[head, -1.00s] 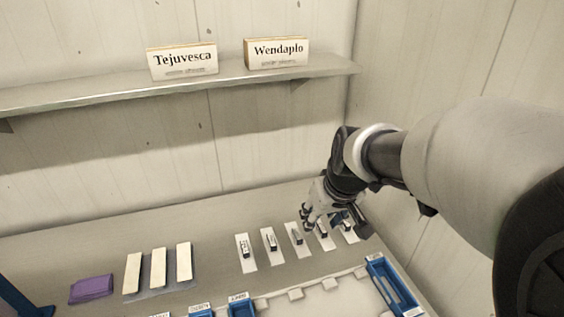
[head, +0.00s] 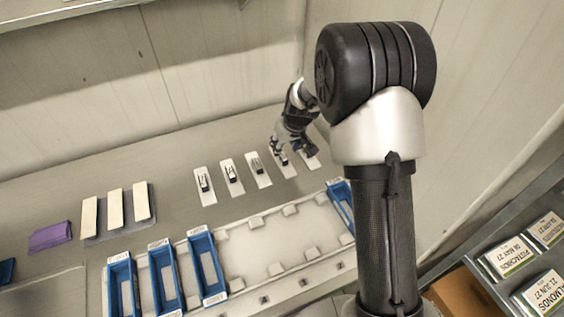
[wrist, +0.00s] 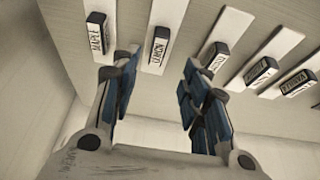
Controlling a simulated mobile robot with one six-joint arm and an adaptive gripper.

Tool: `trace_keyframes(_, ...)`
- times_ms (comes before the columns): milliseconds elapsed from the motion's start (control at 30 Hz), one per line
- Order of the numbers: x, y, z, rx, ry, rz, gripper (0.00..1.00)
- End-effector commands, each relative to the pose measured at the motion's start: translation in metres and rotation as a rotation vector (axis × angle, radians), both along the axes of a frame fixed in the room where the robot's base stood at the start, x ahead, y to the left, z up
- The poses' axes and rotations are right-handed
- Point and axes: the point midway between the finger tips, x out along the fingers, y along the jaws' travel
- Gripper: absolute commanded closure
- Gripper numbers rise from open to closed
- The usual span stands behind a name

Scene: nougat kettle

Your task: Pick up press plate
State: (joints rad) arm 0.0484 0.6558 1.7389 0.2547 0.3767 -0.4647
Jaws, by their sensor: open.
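Several small black blocks with white labels lie on white strips in a row on the bench; one (head: 204,182) is at the row's left end in the head view. I cannot tell which thing is the press plate. My gripper (head: 290,150) is over the right end of this row, and hides part of it. In the wrist view my gripper (wrist: 160,88) is open and empty, its blue-padded fingers spread apart. One black block (wrist: 157,48) shows between the fingertips. Another block (wrist: 97,32) is left of it, partly beside the left finger. Contact cannot be told.
A grey board with white bars (head: 116,210) and a purple cloth (head: 50,236) lie at left. Blue bins (head: 122,285) line a pale tray (head: 255,250) in front. A wall stands close behind the gripper. A rack of labelled cards (head: 508,257) is at right.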

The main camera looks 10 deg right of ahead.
Motion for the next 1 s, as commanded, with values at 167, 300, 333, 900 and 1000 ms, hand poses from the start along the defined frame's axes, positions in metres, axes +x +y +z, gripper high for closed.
trace_keyframes(167, 0.007, 0.001, -0.016, 0.000, 0.000, 0.000, 0.58)
trace_keyframes(300, 0.009, 0.001, -0.022, 0.000, -0.001, 0.000, 0.58)
trace_keyframes(333, 0.010, 0.001, -0.024, 0.000, -0.001, 0.000, 0.58)
trace_keyframes(900, 0.027, 0.003, -0.064, 0.000, -0.001, 0.000, 0.60)
trace_keyframes(1000, 0.027, 0.003, -0.064, 0.000, -0.001, 0.000, 0.67)
